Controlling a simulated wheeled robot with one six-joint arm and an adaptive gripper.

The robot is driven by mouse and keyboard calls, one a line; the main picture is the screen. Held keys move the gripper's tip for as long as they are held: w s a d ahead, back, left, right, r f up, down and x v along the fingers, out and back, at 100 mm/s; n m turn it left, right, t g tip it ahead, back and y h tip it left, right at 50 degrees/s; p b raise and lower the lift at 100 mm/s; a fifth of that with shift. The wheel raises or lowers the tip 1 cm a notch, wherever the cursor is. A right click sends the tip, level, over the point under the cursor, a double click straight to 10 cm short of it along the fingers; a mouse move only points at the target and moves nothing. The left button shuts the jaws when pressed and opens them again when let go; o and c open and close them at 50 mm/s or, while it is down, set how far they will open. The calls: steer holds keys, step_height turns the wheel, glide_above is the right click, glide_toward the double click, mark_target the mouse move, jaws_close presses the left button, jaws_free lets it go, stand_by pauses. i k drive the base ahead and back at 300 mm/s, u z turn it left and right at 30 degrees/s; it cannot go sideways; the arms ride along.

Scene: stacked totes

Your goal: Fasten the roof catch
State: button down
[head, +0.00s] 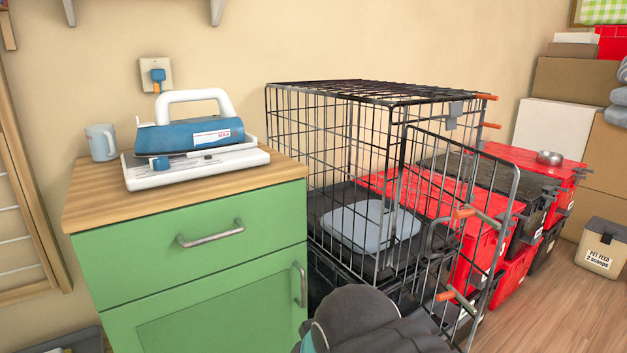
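A black wire crate (330,130) stands beside the green cabinet. Its wire roof (375,91) looks level along the top of the walls. At the roof's front right corner are a grey plate (454,114) and an orange-tipped bolt (487,97); I cannot tell which is the roof catch or whether it is fastened. The front door (410,190) is swung open toward me, with orange-tipped bolts (464,212) on its edge. My gripper is not in view; only grey parts of my arm show at the bottom centre.
A grey-blue pad (370,225) lies in the crate. A blue-and-white appliance (190,137) and a mug (101,142) sit on the cabinet (190,245). Red and black totes (500,270) are stacked at right. Open wooden floor (560,310) lies at lower right.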

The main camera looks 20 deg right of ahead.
mark_target(456, 108)
steer(key=u, duration=1.65)
steer(key=k, duration=0.95)
steer(key=z, duration=1.85)
steer(key=k, duration=0.5)
steer(key=z, duration=0.9)
steer(key=i, duration=0.75)
steer(key=u, duration=0.9)
